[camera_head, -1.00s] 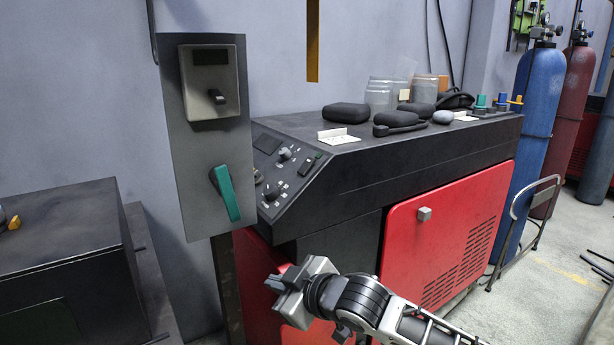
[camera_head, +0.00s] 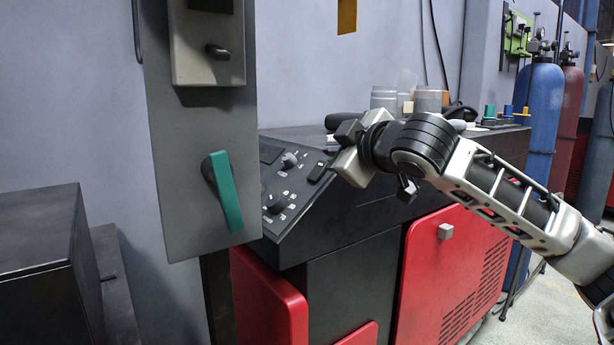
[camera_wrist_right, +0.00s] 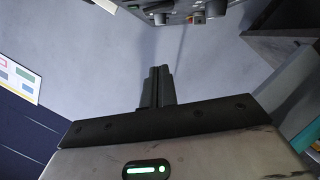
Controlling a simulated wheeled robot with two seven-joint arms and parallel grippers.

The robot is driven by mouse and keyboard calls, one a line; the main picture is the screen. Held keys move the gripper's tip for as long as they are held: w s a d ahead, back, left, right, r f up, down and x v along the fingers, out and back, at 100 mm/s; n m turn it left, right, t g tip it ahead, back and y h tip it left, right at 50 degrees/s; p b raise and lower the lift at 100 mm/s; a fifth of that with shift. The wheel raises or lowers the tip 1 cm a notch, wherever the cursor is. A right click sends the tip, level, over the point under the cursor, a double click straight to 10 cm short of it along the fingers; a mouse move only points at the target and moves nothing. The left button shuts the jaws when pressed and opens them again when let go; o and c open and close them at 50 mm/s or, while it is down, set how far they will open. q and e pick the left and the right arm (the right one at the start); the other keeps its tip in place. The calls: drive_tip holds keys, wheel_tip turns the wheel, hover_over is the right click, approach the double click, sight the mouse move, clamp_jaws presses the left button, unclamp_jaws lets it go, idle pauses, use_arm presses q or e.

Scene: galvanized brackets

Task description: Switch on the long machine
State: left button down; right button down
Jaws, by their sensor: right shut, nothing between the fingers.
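The long machine (camera_head: 350,235) is black on top with red panels and runs back to the right in the head view. Its sloped control face (camera_head: 300,215) carries a dark screen, knobs (camera_head: 277,202) and a small black switch (camera_head: 319,171). A grey upright panel (camera_head: 200,135) stands at its near end, with a teal lever (camera_head: 226,190) slanting down and a black knob (camera_head: 217,52) on a lighter box. My right gripper (camera_head: 346,131) is shut and empty, raised beside the control face and covering part of the machine top. Its closed fingers also show in the wrist view (camera_wrist_right: 158,85). My left gripper is out of view.
A black cabinet (camera_head: 40,260) stands at the left. Jars (camera_head: 384,97) and dark items lie on the machine top. Gas cylinders (camera_head: 541,110) stand at the right. A square knob (camera_head: 445,231) sticks out from the red door.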

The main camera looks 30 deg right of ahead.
drive_tip(key=p, duration=0.1)
hover_over(318, 171)
drive_tip(key=s+a, duration=0.2)
drive_tip(key=a, duration=0.1)
drive_tip(key=f, duration=0.1)
drive_tip(key=d+f, duration=0.3)
drive_tip(key=shift+f, duration=0.2)
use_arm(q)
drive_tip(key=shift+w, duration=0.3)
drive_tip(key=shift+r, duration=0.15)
use_arm(e)
drive_tip(key=shift+w+a, duration=0.1)
